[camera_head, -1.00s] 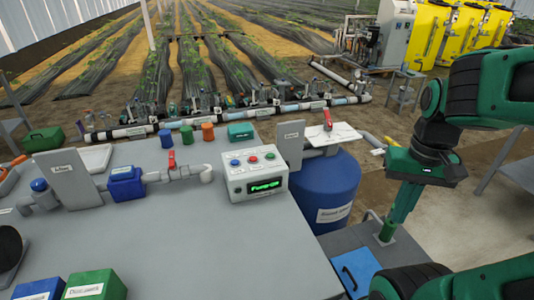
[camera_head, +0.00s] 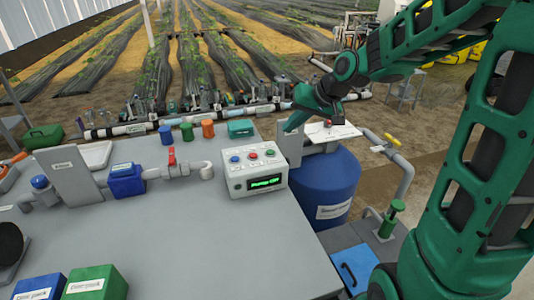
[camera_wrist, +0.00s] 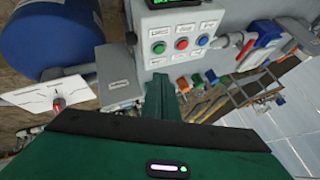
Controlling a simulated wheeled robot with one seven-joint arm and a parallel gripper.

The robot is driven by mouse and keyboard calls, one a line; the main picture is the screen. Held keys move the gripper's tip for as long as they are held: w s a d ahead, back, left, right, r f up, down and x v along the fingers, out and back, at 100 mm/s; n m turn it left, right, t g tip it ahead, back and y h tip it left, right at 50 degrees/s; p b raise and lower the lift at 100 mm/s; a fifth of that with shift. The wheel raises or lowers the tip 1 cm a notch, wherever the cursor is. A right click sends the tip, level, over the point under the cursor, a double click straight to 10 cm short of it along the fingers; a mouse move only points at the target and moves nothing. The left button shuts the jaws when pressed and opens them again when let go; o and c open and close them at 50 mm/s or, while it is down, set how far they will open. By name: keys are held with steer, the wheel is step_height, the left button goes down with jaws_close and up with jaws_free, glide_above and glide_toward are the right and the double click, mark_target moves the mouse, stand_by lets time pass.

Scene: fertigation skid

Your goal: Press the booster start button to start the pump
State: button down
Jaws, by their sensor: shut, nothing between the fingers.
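The grey-white control box (camera_head: 257,180) stands on the bench near its far right edge. Its sloped top has a blue button (camera_head: 235,159), a red button (camera_head: 253,155) and a green button (camera_head: 269,153). A lit green display (camera_head: 264,183) on its front appears to read "Pump Off". In the wrist view the green button (camera_wrist: 158,47), red button (camera_wrist: 180,45) and blue button (camera_wrist: 203,40) sit in a row, with labels too small to read. My gripper (camera_head: 288,128) is shut and empty, behind and right of the box. In the wrist view its fingertips (camera_wrist: 159,78) point toward the green-button end, apart from the buttons.
An upright grey panel (camera_head: 290,145) stands close beside my gripper. A blue drum (camera_head: 325,185) with a white plate (camera_head: 332,132) and red handle is to the right. Piping with a red valve handle (camera_head: 172,156) lies left of the box.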

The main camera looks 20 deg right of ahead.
mark_target(273, 153)
steer(key=shift+t+y, duration=0.4)
steer(key=shift+y, duration=0.4)
steer(key=w+a, duration=0.2)
steer(key=w+a+r, duration=0.1)
steer(key=w, duration=0.1)
steer(key=shift+a+r, duration=0.1)
steer(key=shift+a, duration=0.3)
steer(key=shift+f, duration=4.45)
steer(key=shift+s+f, duration=0.1)
steer(key=shift+f, duration=0.25)
steer(key=shift+f, duration=0.35)
steer(key=shift+r, duration=0.8)
